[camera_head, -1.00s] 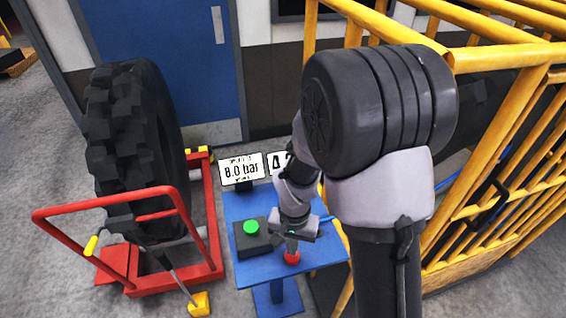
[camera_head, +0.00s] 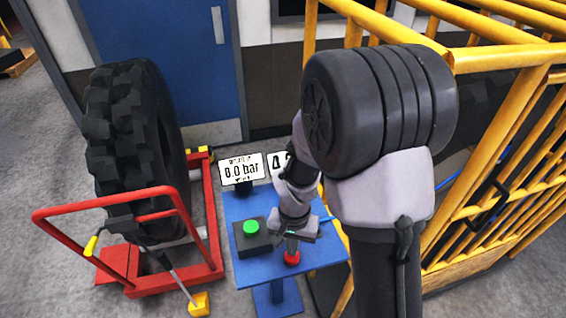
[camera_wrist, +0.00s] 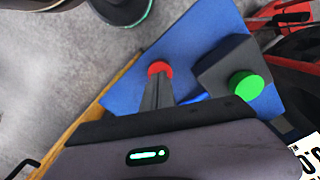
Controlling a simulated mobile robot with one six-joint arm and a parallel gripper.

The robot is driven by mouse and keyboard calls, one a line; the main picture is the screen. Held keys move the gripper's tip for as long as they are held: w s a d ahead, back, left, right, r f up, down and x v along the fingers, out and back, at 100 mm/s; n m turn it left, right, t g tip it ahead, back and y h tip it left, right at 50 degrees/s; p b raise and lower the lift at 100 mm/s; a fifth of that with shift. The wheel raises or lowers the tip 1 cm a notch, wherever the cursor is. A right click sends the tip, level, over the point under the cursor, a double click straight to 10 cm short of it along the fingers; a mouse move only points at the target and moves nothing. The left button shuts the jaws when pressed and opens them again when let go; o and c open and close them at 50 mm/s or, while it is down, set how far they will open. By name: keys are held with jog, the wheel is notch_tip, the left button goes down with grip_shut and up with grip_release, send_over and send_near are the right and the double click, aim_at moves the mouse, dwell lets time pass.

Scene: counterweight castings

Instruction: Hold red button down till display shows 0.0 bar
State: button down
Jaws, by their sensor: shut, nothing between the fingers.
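The red button (camera_head: 291,258) sits on the blue table (camera_head: 290,278), near its front. My gripper (camera_head: 291,250) is shut and points down at the button, its fingertips at the button's top. In the wrist view the closed fingers (camera_wrist: 158,82) overlap the red button (camera_wrist: 160,68) and hide part of it; they appear to touch it. How far the button is pressed cannot be told. The display (camera_head: 241,168) at the back of the table reads 0.0 bar. A corner of it shows in the wrist view (camera_wrist: 310,155).
A green button (camera_head: 250,227) on a dark box stands left of the red one. A second display (camera_head: 278,162) is partly hidden by my arm. A large tyre (camera_head: 130,150) stands in a red frame (camera_head: 212,225) at left. A yellow cage (camera_head: 490,210) is close on the right.

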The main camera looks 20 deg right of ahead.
jog(key=shift+f, duration=0.1)
dwell(0.3)
jog(key=shift+f+b, duration=1.15)
dwell(6.5)
